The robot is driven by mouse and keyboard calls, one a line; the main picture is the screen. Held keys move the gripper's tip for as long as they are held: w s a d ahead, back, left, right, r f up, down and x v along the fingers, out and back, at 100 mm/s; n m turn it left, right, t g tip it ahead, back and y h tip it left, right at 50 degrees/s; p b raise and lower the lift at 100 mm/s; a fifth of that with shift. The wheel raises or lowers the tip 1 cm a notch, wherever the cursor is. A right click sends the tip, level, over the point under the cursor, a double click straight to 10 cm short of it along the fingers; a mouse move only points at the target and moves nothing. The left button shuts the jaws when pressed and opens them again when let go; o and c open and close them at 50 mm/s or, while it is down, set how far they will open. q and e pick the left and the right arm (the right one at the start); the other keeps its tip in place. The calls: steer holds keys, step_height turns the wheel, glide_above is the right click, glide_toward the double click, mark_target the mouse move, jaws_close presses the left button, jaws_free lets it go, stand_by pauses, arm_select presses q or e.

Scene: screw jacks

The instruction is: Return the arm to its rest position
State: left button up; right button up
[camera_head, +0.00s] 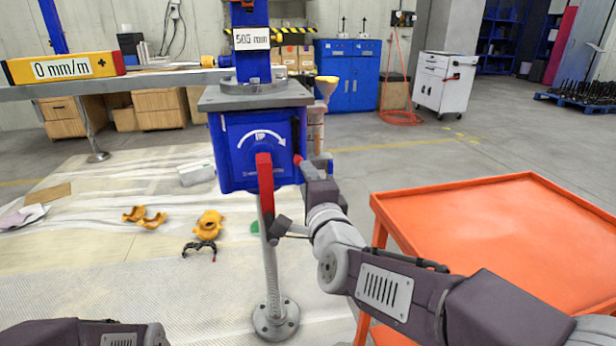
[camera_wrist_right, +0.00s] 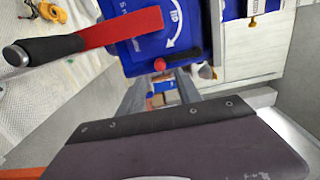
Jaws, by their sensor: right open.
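My right gripper (camera_head: 316,172) is beside the right side of the blue screw jack box (camera_head: 228,150), with the arm coming in from the lower right. In the wrist view its grey fingers (camera_wrist_right: 160,97) are apart with nothing between them. The red crank (camera_head: 265,182) hangs down on the box front, its dark grip (camera_head: 280,228) at the lower end. In the wrist view the crank (camera_wrist_right: 120,27) is clear of the fingers. A small red knob (camera_wrist_right: 160,64) shows just past the fingertips; I cannot tell its distance. Part of my left arm shows at the bottom left, its gripper out of view.
An orange cart (camera_head: 490,235) stands close by at the right. A blue column with a "505 mm" label (camera_head: 251,39) rises above the jack. A screw post (camera_head: 269,270) stands below it. Yellow parts (camera_head: 208,224) and a small black-and-red item (camera_head: 199,247) lie on the floor sheet.

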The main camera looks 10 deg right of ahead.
steer(key=shift+s, duration=0.35)
steer(key=d+f+n+g+h+p, duration=0.1)
steer(key=d+f+n+g+p, duration=0.4)
steer(key=f, duration=1)
steer(key=s+d+f+n+g+b, duration=0.1)
steer(key=s+f+n+g, duration=0.5)
steer(key=s+f, duration=0.3)
steer(key=s+d+f+n+g+b, duration=0.1)
steer(key=s+f+n+g, duration=0.55)
steer(key=s, duration=0.55)
step_height(320, 180, up, 38)
steer(key=p, duration=3.8)
steer(key=shift+s+f+t+y, duration=0.15)
steer(key=shift+f+t+y, duration=0.05)
steer(key=shift+t+y, duration=0.15)
